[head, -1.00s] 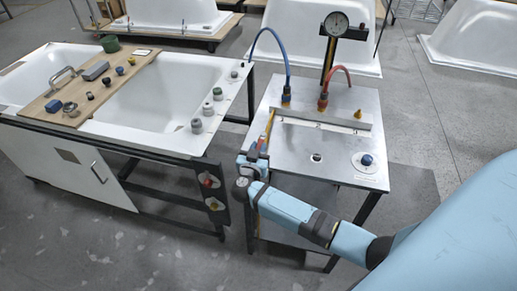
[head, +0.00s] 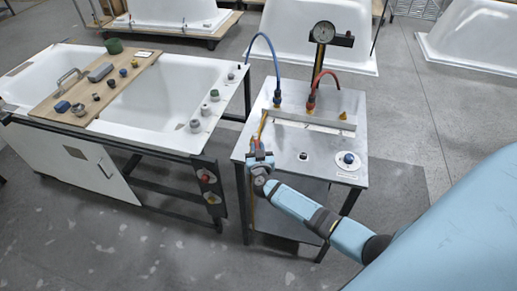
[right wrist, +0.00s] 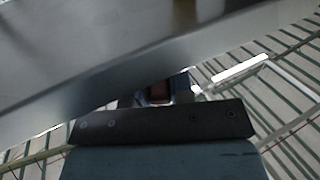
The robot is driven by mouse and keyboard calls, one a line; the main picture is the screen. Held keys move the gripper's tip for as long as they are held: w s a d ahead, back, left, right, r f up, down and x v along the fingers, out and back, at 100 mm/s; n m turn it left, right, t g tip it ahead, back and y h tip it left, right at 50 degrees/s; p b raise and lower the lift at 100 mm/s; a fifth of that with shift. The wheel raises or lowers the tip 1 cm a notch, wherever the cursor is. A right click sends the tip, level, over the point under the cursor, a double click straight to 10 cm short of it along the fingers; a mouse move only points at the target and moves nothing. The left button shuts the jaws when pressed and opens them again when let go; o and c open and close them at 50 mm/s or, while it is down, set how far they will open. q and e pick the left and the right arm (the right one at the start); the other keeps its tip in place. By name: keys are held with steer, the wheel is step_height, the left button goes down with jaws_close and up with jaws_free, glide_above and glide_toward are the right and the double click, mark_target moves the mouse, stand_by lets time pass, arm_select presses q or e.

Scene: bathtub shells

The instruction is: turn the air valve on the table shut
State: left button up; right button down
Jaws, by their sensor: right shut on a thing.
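A blue knob (head: 349,158) on a round white plate is at the table's front right corner; it looks like the air valve. Its turned position is too small to read. The metal table (head: 325,170) stands right of the tub. My right gripper (head: 261,156) is at the table's left edge, well left of the knob. It is shut on a thin yellow hose (head: 263,124), which shows above the gripper and hangs below it. The right wrist view shows mostly a dark gripper part (right wrist: 160,121) below a grey slab, with the held part unclear. My left gripper is not in view.
A blue hose (head: 266,37) and a red hose (head: 320,76) rise from table fittings, near a yellow fitting (head: 342,115). A gauge (head: 324,32) stands behind. A tub (head: 160,130) with knobs is at left. The table's front middle is mostly bare.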

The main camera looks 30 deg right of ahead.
steer(key=shift+s+d+n+t+y, duration=0.3)
steer(key=shift+n+y, duration=0.2)
steer(key=shift+y, duration=0.2)
steer(key=shift+d+f+n+y, duration=0.1)
steer(key=shift+d+n+y, duration=0.15)
steer(key=shift+n+y, duration=0.2)
steer(key=y, duration=0.1)
steer(key=d+n+t+y+b, duration=0.1)
steer(key=shift+s+f+n+y, duration=0.1)
steer(key=shift+n+y, duration=0.15)
steer(key=shift+y, duration=0.1)
steer(key=shift+d+n+y+b, duration=0.2)
steer(key=shift+n+y+b, duration=0.35)
steer(key=shift+y, duration=0.45)
steer(key=c, duration=1)
jaws_free()
steer(key=shift+r, duration=0.2)
steer(key=s, duration=1.3)
steer(key=shift+s+a, duration=0.4)
steer(key=shift+a, duration=0.05)
